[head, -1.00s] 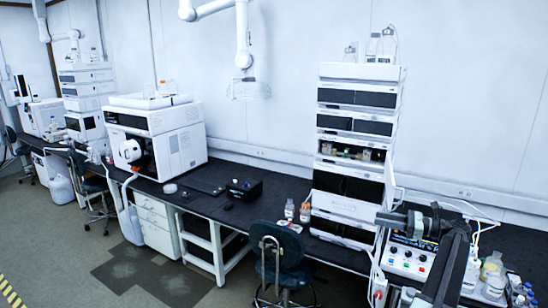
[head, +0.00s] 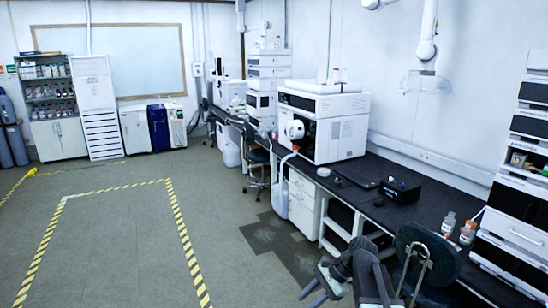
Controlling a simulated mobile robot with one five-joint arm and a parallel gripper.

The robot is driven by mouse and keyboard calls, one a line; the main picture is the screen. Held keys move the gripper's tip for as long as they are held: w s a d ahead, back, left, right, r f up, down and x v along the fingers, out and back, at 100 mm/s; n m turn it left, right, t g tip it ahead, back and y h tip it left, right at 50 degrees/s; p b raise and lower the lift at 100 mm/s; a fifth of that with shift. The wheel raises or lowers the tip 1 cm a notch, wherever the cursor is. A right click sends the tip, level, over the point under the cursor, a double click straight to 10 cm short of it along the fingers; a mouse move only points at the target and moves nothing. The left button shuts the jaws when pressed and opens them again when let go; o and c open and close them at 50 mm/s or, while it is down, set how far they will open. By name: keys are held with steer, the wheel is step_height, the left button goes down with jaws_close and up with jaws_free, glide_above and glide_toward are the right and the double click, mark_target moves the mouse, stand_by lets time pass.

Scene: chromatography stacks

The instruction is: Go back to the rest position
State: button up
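My gripper (head: 309,295) shows at the bottom of the head view, right of the middle, at the end of my dark arm. Its two fingers point down and left over the floor and stand apart, with nothing seen between them. A dark lab chair (head: 428,262) is to the right of my arm, in front of the bench.
The long black bench (head: 388,208) runs along the right wall, with a white instrument (head: 322,122), a black box (head: 400,190) and small bottles (head: 448,224). A chromatography stack (head: 515,215) stands at the right edge. Open floor (head: 120,235) with yellow-black tape (head: 186,245) lies left.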

steer(key=s+a+f+n+h, duration=0.3)
steer(key=s+f+n, duration=0.2)
steer(key=s, duration=0.1)
steer(key=s+d+f+n+h, duration=0.1)
steer(key=d+n+h, duration=0.3)
steer(key=d+n, duration=0.3)
steer(key=shift+d+f+t+h+b, duration=0.15)
steer(key=shift+d+t+h+b, duration=0.15)
steer(key=shift+d, duration=0.5)
steer(key=shift+s, duration=0.1)
